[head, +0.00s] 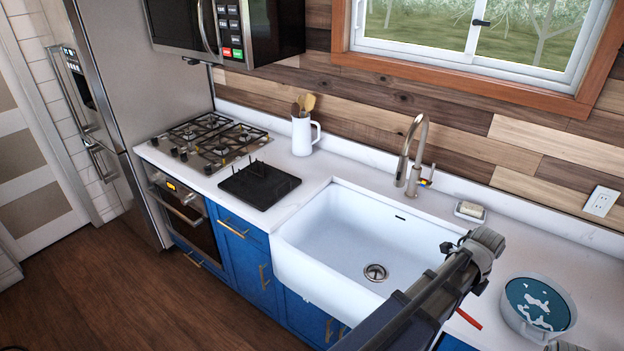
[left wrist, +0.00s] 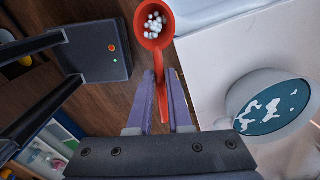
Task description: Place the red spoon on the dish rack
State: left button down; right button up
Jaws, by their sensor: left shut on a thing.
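The red spoon (left wrist: 163,57) is held by its handle between the two fingers of my left gripper (left wrist: 161,78) in the left wrist view. Its bowl holds small white bits and points away from the gripper, with the wooden floor behind it. In the head view a short red strip of the spoon (head: 468,318) shows beside my arm, left of the pot; the gripper itself is hidden there. The black dish rack (head: 262,192) with short prongs lies on the counter between the stove and the sink, and looks empty. My right gripper is not in view.
A white sink (head: 335,235) with a tall faucet (head: 417,150) lies between my arm and the rack. A pot of blue liquid (head: 537,304) with white patches stands on the right counter. A soap dish (head: 470,212) and a utensil jug (head: 302,135) stand at the back.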

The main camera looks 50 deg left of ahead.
aim_at(264, 190)
jog(key=k+j, duration=0.1)
jog(key=j, duration=0.95)
jog(key=k+j, duration=0.15)
jog(key=j, duration=0.35)
jog(key=k+j, duration=0.1)
jog(key=j, duration=0.45)
jog(key=k+j, duration=0.1)
jog(key=j, duration=1.6)
jog(key=i+j, duration=0.1)
jog(key=j, duration=0.25)
jog(key=i+j, duration=0.15)
jog(key=j, duration=0.2)
